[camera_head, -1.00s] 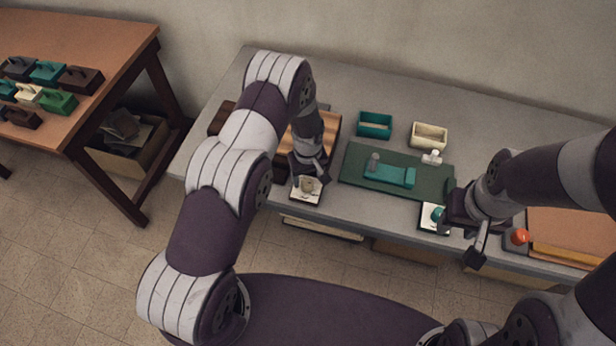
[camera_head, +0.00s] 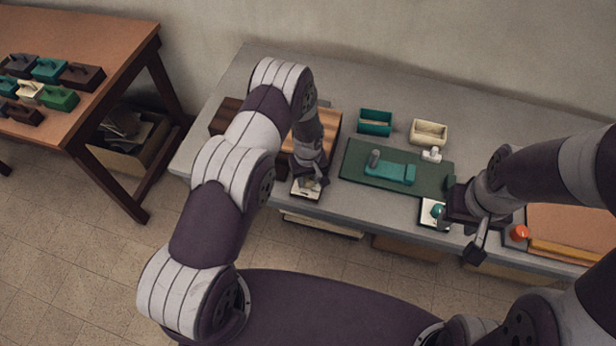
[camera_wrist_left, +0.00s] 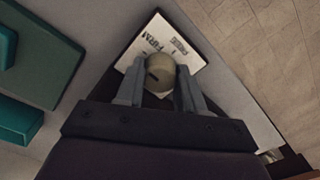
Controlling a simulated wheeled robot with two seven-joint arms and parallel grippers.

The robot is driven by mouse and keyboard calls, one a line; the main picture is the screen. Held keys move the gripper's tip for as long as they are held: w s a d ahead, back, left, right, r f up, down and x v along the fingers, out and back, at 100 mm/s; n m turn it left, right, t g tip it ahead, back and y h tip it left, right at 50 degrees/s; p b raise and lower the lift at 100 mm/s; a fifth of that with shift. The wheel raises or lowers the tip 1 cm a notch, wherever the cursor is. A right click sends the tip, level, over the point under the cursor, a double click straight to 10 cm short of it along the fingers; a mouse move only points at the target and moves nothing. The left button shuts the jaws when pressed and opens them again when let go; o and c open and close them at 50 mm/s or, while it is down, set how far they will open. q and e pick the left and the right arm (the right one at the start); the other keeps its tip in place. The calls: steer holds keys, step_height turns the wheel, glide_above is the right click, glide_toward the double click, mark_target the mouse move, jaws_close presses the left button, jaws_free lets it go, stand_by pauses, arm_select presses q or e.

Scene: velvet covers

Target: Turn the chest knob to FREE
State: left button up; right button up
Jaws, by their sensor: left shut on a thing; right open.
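A pale beige round knob (camera_wrist_left: 160,72) with a dark pointer mark stands on a white label plate (camera_wrist_left: 150,38) in the left wrist view. The plate has two printed words that I cannot read surely. In the head view the plate (camera_head: 303,192) lies at the table's front edge, before a striped wooden chest (camera_head: 330,125). My left gripper (camera_head: 312,182) is over the plate and mostly hides the knob there. Its fingers, also in the left wrist view (camera_wrist_left: 160,85), are shut on the knob's sides. My right gripper (camera_head: 478,240) is open, beside a teal knob (camera_head: 437,210) on another white plate.
A green mat (camera_head: 350,165) with a teal block (camera_head: 390,172) lies mid-table. Teal (camera_head: 375,120) and cream (camera_head: 429,131) boxes stand behind it. An orange knob (camera_head: 519,233) is at the right. A wooden side table (camera_head: 95,40) with several small boxes stands at the left.

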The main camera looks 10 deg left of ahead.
arm_select(q)
steer(key=m+b, duration=0.2)
steer(key=m, duration=0.1)
steer(key=shift+f, duration=0.15)
steer(key=m+b, duration=0.3)
steer(key=m, duration=0.2)
steer(key=shift+m, duration=0.3)
steer(key=m+b, duration=0.1)
steer(key=m, duration=0.3)
steer(key=shift+m+b, duration=0.3)
steer(key=m, duration=0.2)
steer(key=m+b, duration=0.1)
steer(key=m, duration=0.1)
steer(key=shift+a+r, duration=0.1)
steer(key=shift+r, duration=0.1)
steer(key=shift+m, duration=0.3)
steer(key=o, duration=1)
steer(key=shift+o, duration=0.2)
